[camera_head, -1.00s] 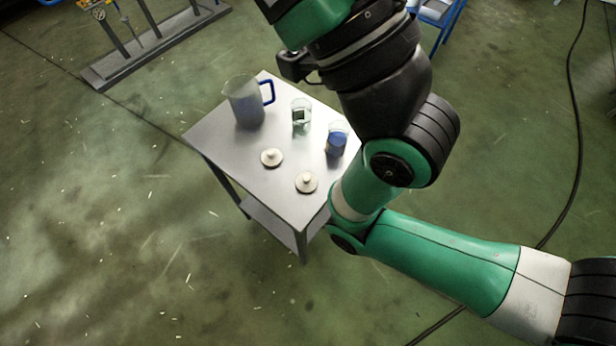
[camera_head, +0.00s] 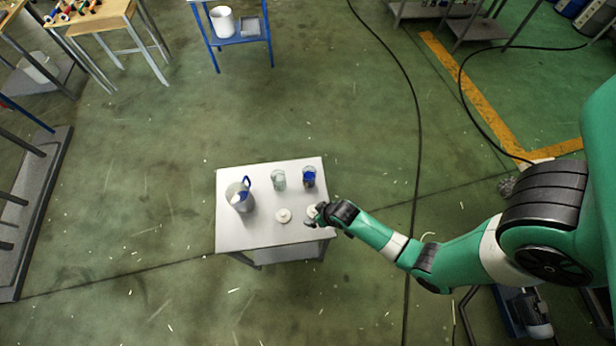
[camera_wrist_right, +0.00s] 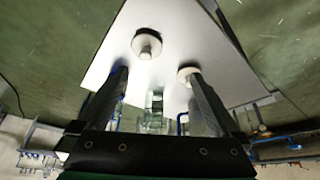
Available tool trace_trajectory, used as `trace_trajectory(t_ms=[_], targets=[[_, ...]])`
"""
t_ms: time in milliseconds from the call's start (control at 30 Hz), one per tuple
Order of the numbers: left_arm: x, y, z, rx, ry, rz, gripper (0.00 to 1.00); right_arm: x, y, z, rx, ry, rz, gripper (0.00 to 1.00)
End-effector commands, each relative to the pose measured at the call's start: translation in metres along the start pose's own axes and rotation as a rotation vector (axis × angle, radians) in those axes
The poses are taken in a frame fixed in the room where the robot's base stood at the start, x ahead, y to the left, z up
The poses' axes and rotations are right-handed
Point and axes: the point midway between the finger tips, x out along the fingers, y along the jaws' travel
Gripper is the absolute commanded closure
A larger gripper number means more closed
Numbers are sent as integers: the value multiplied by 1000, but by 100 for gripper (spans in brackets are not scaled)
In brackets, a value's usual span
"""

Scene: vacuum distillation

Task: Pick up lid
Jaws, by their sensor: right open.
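Two round white lids with knobs lie on the small table (camera_head: 265,240). One lid (camera_head: 283,215) is in the open near the table's front middle. The other lid (camera_head: 311,211) is by the front right corner, partly hidden by my right gripper (camera_head: 315,217). In the right wrist view, my right gripper (camera_wrist_right: 158,72) is open and empty. One lid (camera_wrist_right: 147,43) shows beyond and between its fingertips. The other lid (camera_wrist_right: 188,73) shows beside the right-hand fingertip, partly covered by it. My left gripper is not in view.
A pitcher with a blue handle (camera_head: 239,196) stands at the table's left. A clear glass beaker (camera_head: 279,180) and a beaker with blue contents (camera_head: 309,177) stand towards the back. A blue stand (camera_head: 240,38) and a wooden table (camera_head: 102,22) are farther off.

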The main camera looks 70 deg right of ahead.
Motion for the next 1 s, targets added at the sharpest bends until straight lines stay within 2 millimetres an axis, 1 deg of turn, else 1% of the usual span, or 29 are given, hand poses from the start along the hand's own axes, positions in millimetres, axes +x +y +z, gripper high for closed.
trace_trajectory(t_ms=[33,100,133,267,367,467,600,700,900,967,1000], targets=[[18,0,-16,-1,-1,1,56,-22,6,3,13,-19,9,0],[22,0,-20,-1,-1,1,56,-28,10,8,23,-31,14,0],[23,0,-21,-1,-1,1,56,-28,11,8,26,-31,15,0],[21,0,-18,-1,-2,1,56,-25,12,7,30,-28,17,0],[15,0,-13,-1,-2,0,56,-18,12,8,29,-26,16,0],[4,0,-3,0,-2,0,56,-2,12,10,29,-25,16,0],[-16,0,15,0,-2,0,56,27,12,11,30,-24,16,0],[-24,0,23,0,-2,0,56,40,12,10,29,-24,15,0],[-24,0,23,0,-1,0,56,42,13,8,29,-25,15,0],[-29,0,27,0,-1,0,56,47,13,9,29,-25,15,0],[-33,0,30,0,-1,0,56,53,14,10,29,-25,15,0]])
